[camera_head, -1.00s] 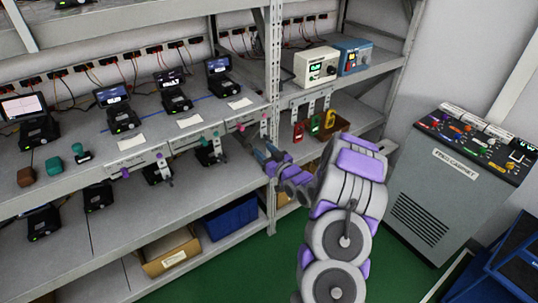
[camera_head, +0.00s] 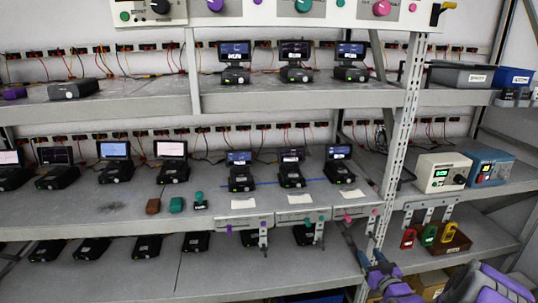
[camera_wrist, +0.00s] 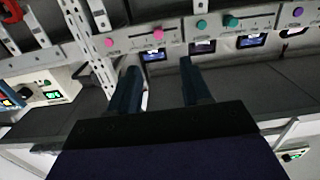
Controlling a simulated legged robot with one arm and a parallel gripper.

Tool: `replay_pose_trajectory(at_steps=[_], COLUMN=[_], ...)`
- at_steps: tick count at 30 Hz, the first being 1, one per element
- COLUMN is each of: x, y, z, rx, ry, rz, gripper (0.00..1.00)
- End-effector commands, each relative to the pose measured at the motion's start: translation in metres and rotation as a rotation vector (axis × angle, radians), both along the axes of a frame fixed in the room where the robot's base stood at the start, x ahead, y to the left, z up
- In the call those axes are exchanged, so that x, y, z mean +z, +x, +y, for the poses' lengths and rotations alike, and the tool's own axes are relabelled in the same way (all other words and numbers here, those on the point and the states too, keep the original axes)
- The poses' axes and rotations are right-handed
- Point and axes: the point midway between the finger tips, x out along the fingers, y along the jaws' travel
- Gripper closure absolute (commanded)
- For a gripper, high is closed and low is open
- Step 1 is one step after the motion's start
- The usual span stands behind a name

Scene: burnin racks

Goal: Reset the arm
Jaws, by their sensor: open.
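My gripper (camera_wrist: 156,90) shows in the wrist view with its two dark blue fingers apart and nothing between them. The fingers point at the rack near a perforated upright post and panels with pink and teal knobs (camera_wrist: 202,24). In the head view my purple and grey arm (camera_head: 490,285) is at the bottom right, cut off by the frame edge. The gripper end (camera_head: 368,258) is in front of the lower shelf, beside the post. Whether it touches the rack cannot be told.
The rack post (camera_head: 398,150) stands close to my arm. Several small devices with screens (camera_head: 291,172) line the middle shelf. A cream instrument (camera_head: 441,172) and a blue one (camera_head: 489,168) stand at the right.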

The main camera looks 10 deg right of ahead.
Motion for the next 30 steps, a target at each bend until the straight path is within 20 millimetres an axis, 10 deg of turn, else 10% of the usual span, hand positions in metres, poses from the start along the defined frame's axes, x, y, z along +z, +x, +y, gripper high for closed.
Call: replay_pose_trajectory(at_steps=[14, 30], x=[0.034, 0.086], y=[-0.021, -0.202], z=[0.071, 0.166], rx=[-0.023, -0.106], ry=[-0.141, -0.14], rz=[0.533, 1.15], gripper=[0.52, 0.52])
